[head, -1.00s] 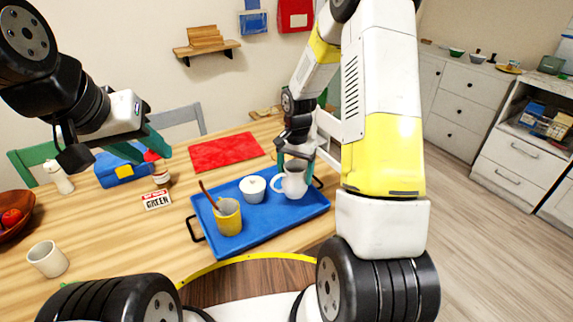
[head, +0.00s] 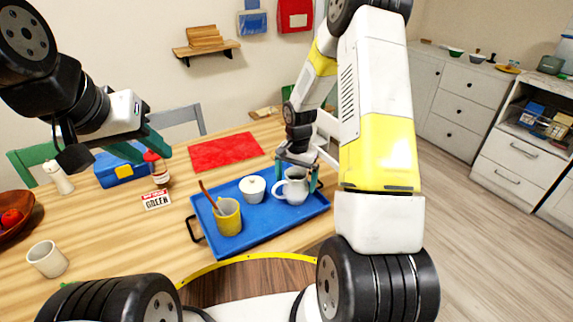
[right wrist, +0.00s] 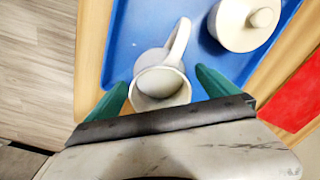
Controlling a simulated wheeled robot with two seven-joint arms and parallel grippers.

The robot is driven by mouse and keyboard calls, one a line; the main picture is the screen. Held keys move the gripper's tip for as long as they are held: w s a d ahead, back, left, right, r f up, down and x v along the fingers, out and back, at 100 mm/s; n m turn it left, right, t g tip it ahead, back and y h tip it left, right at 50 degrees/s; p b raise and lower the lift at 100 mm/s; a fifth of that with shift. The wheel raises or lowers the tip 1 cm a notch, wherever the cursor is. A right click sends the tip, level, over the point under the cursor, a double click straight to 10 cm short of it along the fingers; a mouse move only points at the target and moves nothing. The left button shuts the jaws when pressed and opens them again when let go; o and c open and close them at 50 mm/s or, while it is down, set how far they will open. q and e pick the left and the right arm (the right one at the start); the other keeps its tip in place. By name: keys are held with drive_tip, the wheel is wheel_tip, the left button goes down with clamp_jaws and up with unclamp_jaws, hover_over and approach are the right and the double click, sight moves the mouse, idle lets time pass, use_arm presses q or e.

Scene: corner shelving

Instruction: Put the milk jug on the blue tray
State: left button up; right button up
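The white milk jug (head: 291,190) stands upright on the blue tray (head: 262,226), near its right end. My right gripper (head: 297,178) is at the jug, with its green fingers spread on either side of it. In the right wrist view the jug (right wrist: 160,84) is between the open fingers, its handle pointing away over the tray (right wrist: 135,35). A narrow gap shows at the right finger; contact at the left finger is unclear. My left gripper (head: 118,160) is open and empty above the left part of the table.
A yellow mug (head: 228,218) with a spoon and a lidded white sugar bowl (head: 253,190) share the tray. A red mat (head: 226,151), blue box (head: 118,173), small sign (head: 156,200), bottle (head: 160,170) and white cup (head: 47,259) are on the table.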

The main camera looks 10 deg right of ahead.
drive_tip(key=s+r+n+t, duration=0.1)
drive_tip(key=s+r, duration=0.2)
drive_tip(key=r, duration=0.6)
drive_tip(key=s+a+r+n+t, duration=0.1)
drive_tip(key=s+r, duration=0.2)
drive_tip(key=r, duration=0.5)
drive_tip(key=s+r+n+t, duration=0.1)
drive_tip(key=s+r, duration=0.2)
drive_tip(key=r, duration=0.6)
drive_tip(key=s+a+r+n+t+y, duration=0.1)
drive_tip(key=s+r+n, duration=0.1)
drive_tip(key=s, duration=0.5)
drive_tip(key=s+a+r+n+t+y, duration=0.1)
drive_tip(key=s+r+n+t, duration=0.1)
drive_tip(key=s, duration=0.5)
drive_tip(key=shift+s+r+n, duration=0.4)
drive_tip(key=shift+r+n, duration=0.1)
drive_tip(key=shift+r, duration=0.75)
drive_tip(key=shift+a, duration=0.1)
